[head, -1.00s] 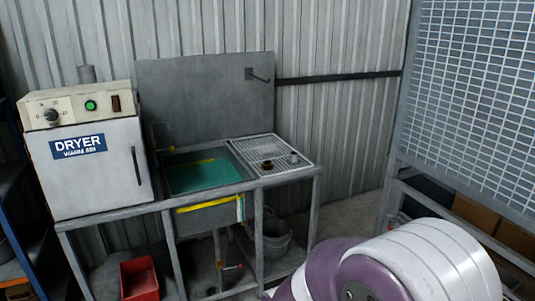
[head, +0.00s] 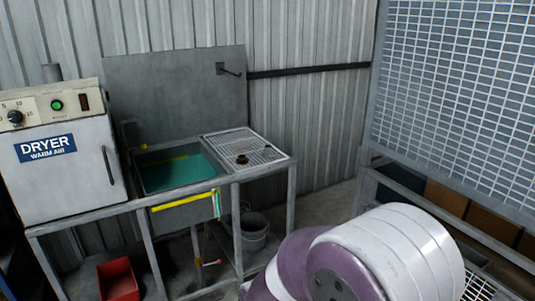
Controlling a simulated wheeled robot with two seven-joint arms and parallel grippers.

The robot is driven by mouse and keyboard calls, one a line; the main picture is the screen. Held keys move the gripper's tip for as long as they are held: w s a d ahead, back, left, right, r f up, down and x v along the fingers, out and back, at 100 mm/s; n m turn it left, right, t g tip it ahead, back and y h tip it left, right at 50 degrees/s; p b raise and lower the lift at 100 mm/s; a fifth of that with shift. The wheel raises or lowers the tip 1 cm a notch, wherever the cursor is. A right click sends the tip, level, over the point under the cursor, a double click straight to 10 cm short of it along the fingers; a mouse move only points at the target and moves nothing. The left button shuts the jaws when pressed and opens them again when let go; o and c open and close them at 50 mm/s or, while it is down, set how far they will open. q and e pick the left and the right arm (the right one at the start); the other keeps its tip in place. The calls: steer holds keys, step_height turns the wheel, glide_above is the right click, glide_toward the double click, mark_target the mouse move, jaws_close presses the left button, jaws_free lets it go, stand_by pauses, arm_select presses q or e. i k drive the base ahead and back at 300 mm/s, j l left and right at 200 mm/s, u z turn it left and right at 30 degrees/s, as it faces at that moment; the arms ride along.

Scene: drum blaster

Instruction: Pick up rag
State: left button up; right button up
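I cannot make out a rag for certain. A small yellow-green strip (head: 216,204) hangs at the right front corner of the sink (head: 180,217), and I cannot tell whether it is cloth. The sink basin holds something green. My purple and white arm fills the lower right of the head view. Neither gripper is in view.
A dryer (head: 66,165) stands on the metal frame left of the sink. A draining rack (head: 250,148) with a small dark fitting (head: 242,159) is on its right. Below are a red bin (head: 118,281) and a grey bucket (head: 254,232). A mesh panel (head: 455,100) stands at the right.

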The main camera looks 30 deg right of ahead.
mark_target(245, 145)
steer(key=i+l, duration=0.3)
steer(key=i, duration=0.2)
steer(key=i+l+z, duration=0.1)
steer(key=i+l, duration=0.15)
steer(key=i, duration=0.3)
steer(key=i+l, duration=0.25)
steer(key=i, duration=0.3)
steer(key=i+l, duration=0.2)
steer(key=i, duration=0.3)
steer(key=i+l+z, duration=0.1)
steer(key=i+l, duration=0.15)
steer(key=i, duration=0.3)
steer(key=i+l, duration=0.2)
steer(key=i, duration=0.35)
steer(key=z, duration=0.05)
